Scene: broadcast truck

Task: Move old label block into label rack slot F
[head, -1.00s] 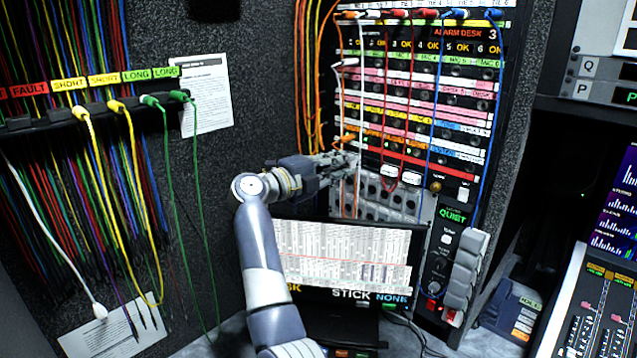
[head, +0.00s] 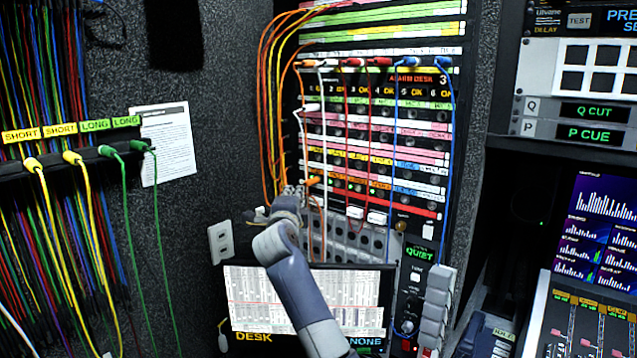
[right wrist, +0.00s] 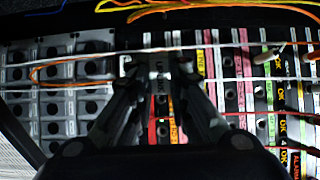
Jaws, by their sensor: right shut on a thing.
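My right gripper (head: 298,194) is at the lower left of the patch bay, its fingers small and partly hidden by my wrist in the head view. In the right wrist view the right gripper (right wrist: 158,78) is shut on a small dark block with pale lettering, which looks like the old label block (right wrist: 157,70). The grey rack with round dark holes, likely the label rack (head: 350,238), is below the bay's coloured strips; it also shows at the left of the right wrist view (right wrist: 60,92). I cannot read which slot is F. My left gripper is not in view.
Orange and white patch cords cross the bay close to my gripper; an orange plug (head: 313,181) is just above it. A screen (head: 350,300) stands below the rack, behind my forearm.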

